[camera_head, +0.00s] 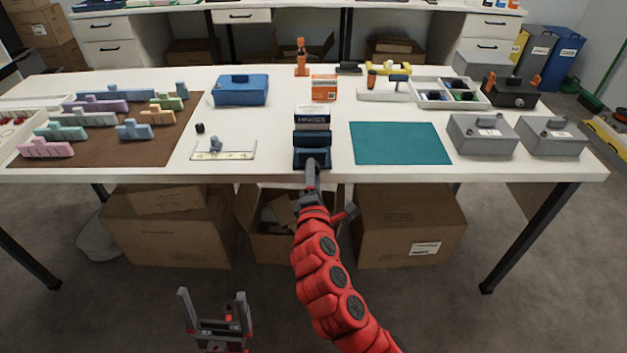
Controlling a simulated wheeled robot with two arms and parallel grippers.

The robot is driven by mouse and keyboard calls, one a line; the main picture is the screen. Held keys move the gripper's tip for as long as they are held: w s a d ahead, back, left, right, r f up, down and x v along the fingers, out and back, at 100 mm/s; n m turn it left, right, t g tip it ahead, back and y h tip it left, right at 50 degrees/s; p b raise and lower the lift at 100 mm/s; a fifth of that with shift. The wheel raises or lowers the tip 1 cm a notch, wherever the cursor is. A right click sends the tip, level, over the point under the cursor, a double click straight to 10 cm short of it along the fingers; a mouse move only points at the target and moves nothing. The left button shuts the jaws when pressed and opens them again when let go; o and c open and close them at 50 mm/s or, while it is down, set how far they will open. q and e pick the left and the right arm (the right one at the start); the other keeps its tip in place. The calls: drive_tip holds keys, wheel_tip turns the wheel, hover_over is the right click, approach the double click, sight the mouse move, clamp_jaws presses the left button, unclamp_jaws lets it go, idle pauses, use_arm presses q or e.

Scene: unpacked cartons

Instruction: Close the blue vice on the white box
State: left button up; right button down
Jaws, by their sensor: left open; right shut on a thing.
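The dark blue vice (311,140) stands near the front edge of the white table, in the middle of the head view. The white box (312,122), with dark lettering on its front, shows upright just behind the vice's front jaw. Its lower part is hidden, and I cannot tell whether the jaw touches it. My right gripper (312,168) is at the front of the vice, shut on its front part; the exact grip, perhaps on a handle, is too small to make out. My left gripper (213,308) is open and empty, low in front of the table.
A teal mat (400,143) lies bare right of the vice. A small white plate (222,150) with a grey part lies to the left. An orange-and-white box (324,88) stands behind. Grey boxes (482,136) stand at the right. Cartons (410,225) are under the table.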

drive_tip(key=shift+a+f+m+b, duration=0.1)
drive_tip(key=shift+m+b, duration=2.65)
drive_tip(key=shift+m, duration=1.7)
drive_tip(key=shift+a+f+m+b, duration=0.15)
drive_tip(key=shift+m+b, duration=2.6)
drive_tip(key=shift+m, duration=1.65)
drive_tip(key=shift+f+m+b, duration=0.1)
drive_tip(key=shift+m+b, duration=2.65)
drive_tip(key=shift+m, duration=1.7)
drive_tip(key=shift+c, duration=1.9)
unclamp_jaws()
drive_tip(key=shift+r, duration=0.1)
drive_tip(key=shift+s, duration=0.1)
